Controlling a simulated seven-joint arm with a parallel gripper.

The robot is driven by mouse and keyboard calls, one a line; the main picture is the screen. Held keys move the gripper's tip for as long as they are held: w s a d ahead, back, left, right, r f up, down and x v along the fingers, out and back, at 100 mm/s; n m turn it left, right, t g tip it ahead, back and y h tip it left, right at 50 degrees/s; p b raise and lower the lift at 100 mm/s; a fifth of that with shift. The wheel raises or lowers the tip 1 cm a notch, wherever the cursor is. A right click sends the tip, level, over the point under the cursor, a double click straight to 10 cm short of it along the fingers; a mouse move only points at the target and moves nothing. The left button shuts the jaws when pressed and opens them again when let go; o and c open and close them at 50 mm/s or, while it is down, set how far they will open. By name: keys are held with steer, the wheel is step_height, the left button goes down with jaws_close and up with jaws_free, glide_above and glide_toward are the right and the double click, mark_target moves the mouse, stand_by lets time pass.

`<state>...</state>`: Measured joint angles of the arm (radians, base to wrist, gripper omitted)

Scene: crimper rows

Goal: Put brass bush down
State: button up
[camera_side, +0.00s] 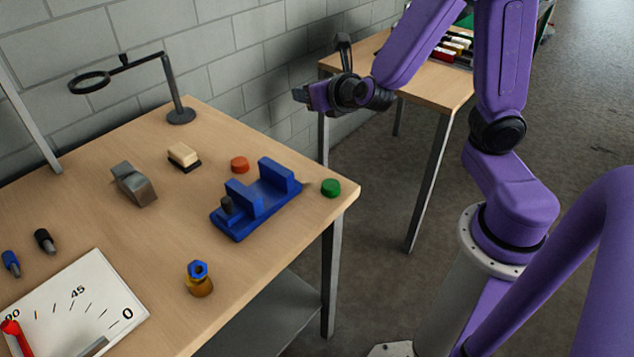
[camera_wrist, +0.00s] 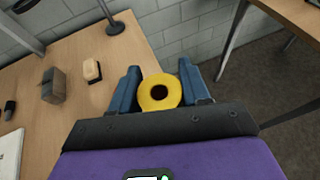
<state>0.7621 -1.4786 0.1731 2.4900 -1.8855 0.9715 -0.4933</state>
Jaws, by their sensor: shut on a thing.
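The brass bush (camera_wrist: 146,101), a yellow ring with a dark hole, sits between the two blue fingers of my gripper (camera_wrist: 159,68) in the wrist view. My gripper is shut on it. In the side view my gripper (camera_side: 303,95) is raised in the air beyond the table's back right edge, near the wall. The bush cannot be made out there. A blue fixture with upright blocks (camera_side: 262,197) stands on the table near its right corner, below and left of my gripper.
The wooden table (camera_side: 110,228) also holds a magnifier stand (camera_side: 180,115), a grey metal block (camera_side: 133,185), a brush (camera_side: 184,156), orange (camera_side: 240,164) and green (camera_side: 331,187) caps, a blue-topped amber piece (camera_side: 199,280) and an angle board (camera_side: 75,305). A second table (camera_side: 435,88) stands behind.

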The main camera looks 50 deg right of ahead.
steer(key=w+a+f+n+y, duration=0.2)
steer(key=w+a+n+y, duration=0.15)
steer(key=a, duration=0.75)
steer(key=w+a+f+n+g+y, duration=0.1)
steer(key=w+a+f+n+y, duration=0.2)
steer(key=a, duration=0.9)
steer(key=w+a+f+n+y, duration=0.1)
steer(key=w+a+n+y, duration=0.25)
steer(key=a, duration=0.75)
glide_above(115, 225)
steer(key=shift+m+y, duration=0.3)
steer(key=shift+y, duration=0.1)
steer(key=f, duration=0.8)
steer(key=shift+s+d+f, duration=0.3)
steer(key=shift+s+d, duration=0.05)
steer(key=shift+s, duration=0.05)
steer(key=shift+w+a+f, duration=0.25)
steer(key=shift+w+f, duration=0.15)
steer(key=shift+f, duration=1.65)
